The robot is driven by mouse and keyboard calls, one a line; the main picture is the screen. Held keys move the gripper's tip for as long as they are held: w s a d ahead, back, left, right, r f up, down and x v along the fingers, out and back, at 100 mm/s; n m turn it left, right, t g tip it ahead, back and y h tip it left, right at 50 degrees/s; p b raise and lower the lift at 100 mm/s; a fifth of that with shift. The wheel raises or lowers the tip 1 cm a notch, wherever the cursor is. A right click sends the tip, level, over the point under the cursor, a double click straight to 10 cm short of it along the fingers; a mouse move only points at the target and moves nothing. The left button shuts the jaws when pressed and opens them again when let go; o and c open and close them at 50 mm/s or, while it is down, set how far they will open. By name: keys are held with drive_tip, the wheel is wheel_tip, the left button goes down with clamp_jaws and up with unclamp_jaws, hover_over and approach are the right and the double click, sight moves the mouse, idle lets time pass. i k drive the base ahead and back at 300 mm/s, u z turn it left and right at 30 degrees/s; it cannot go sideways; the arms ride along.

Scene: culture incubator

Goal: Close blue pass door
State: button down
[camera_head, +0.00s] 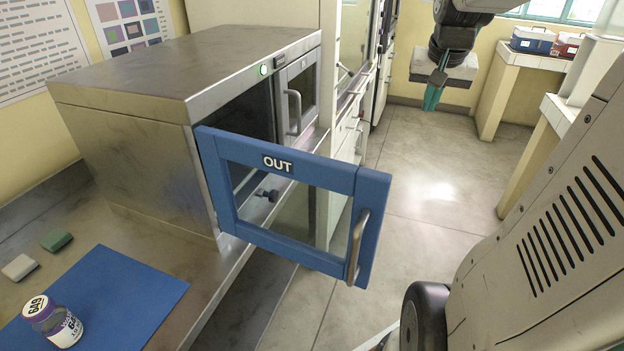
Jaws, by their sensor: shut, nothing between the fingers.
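The blue pass door (276,253) has a frame around a clear window, an "OUT" label and a metal handle (357,246) on its right edge. It stands swung wide open from the left side of the steel pass box (150,150). The box's opening (245,125) shows dark behind it. My gripper (432,100) is at the top right, with teal fingers shut and empty, pointing down. It is well to the right of and beyond the door, apart from it.
A steel bench (100,220) holds a blue mat (125,290), a labelled jar (55,322) and two small blocks. A second, grey-framed door (297,95) on the box is shut. Open floor (430,180) lies right of the door. Coolers (533,40) stand far right.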

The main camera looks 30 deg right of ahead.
sight(369, 188)
drive_tip(key=z, duration=1.95)
drive_tip(key=k, duration=1.55)
drive_tip(key=u, duration=1.9)
